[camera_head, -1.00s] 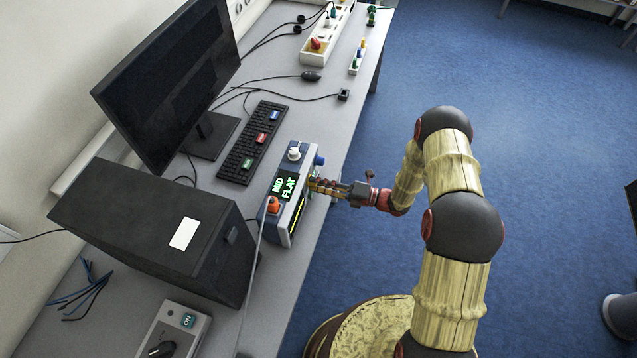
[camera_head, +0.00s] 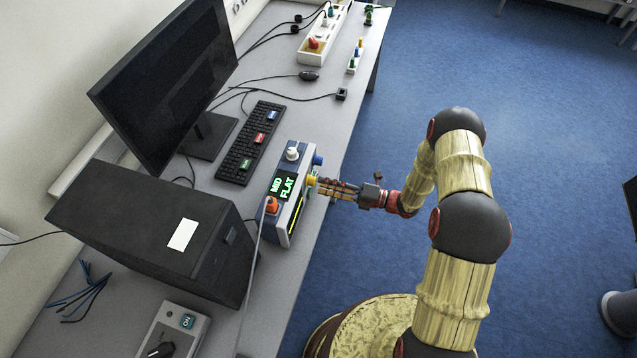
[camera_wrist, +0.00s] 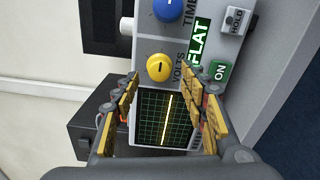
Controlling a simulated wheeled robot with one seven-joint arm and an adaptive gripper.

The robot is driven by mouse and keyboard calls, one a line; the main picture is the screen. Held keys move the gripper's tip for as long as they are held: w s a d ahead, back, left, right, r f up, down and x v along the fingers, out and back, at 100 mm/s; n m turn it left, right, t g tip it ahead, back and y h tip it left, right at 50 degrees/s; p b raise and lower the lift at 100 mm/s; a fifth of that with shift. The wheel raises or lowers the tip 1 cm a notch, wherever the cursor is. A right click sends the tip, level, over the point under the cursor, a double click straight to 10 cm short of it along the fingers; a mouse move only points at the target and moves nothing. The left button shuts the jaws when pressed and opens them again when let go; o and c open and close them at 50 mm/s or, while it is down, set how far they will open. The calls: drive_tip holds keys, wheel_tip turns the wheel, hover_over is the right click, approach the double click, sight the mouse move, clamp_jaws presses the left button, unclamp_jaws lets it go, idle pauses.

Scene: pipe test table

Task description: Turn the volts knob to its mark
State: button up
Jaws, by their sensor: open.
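The yellow volts knob (camera_wrist: 160,68) is on the instrument's front panel, beside the printed word VOLTS, with a short dark line on its face. In the head view the knob (camera_head: 311,181) sticks out of the right side of the blue-grey instrument (camera_head: 268,228). My gripper (camera_wrist: 161,78) is open, its fingers spread to either side of the knob in the wrist view. In the head view my gripper (camera_head: 321,186) is just right of the knob, with a small gap seeming to separate them. The top display (camera_head: 284,185) reads MID and FLAT. I cannot make out a target mark.
The panel also carries a blue TIME knob (camera_wrist: 168,8), a green ON button (camera_wrist: 219,70), a HOLD button (camera_wrist: 235,20) and a screen (camera_wrist: 165,118) with a yellow trace. A black computer case (camera_head: 150,225) stands left of the instrument.

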drive_tip(key=v, duration=0.8)
drive_tip(key=shift+d, duration=0.3)
